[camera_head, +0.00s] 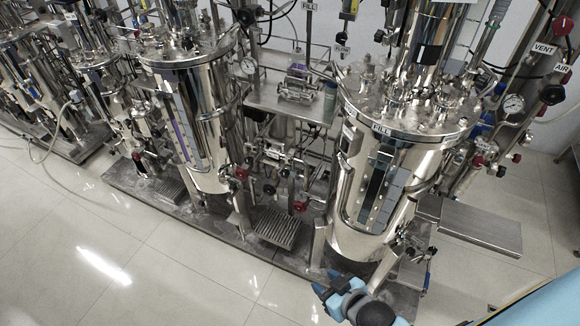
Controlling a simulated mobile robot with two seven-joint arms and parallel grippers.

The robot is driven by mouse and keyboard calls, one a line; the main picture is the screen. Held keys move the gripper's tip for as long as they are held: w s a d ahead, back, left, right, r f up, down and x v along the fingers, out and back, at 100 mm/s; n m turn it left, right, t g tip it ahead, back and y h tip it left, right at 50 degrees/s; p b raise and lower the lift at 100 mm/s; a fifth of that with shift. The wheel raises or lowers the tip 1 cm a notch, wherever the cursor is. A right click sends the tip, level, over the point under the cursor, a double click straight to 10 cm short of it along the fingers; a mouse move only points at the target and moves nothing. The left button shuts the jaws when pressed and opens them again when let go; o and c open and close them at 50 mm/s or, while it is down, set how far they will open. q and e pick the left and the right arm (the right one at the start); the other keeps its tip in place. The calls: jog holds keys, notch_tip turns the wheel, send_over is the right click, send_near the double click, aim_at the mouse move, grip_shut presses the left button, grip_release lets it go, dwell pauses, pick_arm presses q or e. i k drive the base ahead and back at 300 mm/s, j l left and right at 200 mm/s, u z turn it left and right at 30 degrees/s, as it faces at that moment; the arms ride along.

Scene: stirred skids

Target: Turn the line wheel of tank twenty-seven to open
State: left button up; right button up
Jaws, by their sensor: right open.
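Two large steel tanks stand on a grey skid: the left tank (207,125) and the right tank (350,165). No tank number is readable, so I cannot tell which is tank twenty-seven. Between them are small line wheels, including a red one (241,173), a dark one (269,189) and another red one (300,206). Which is the line wheel, and how far any is turned, cannot be told. My right gripper (328,281) has blue fingers and is open and empty at the bottom, in front of the right tank's foot. My left gripper is not in view.
A steel step (482,226) juts out right of the right tank. Red and dark wheels (478,160) sit behind it, near pipes labelled VENT and AIR. A hose (62,150) hangs at the left. The tiled floor (150,260) in front is clear.

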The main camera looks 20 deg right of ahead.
aim_at(238, 172)
jog(key=i+j+z, duration=0.2)
jog(key=z, duration=0.15)
jog(key=i+j+z, duration=0.15)
jog(key=z, duration=0.2)
jog(key=i+j+z, duration=0.1)
jog(key=j+z, duration=0.25)
jog(key=i+j+z, duration=0.2)
jog(key=j, duration=0.3)
jog(key=j+z, duration=0.25)
jog(key=j, duration=0.25)
jog(key=i+j+z, duration=0.2)
jog(key=j, duration=2.8)
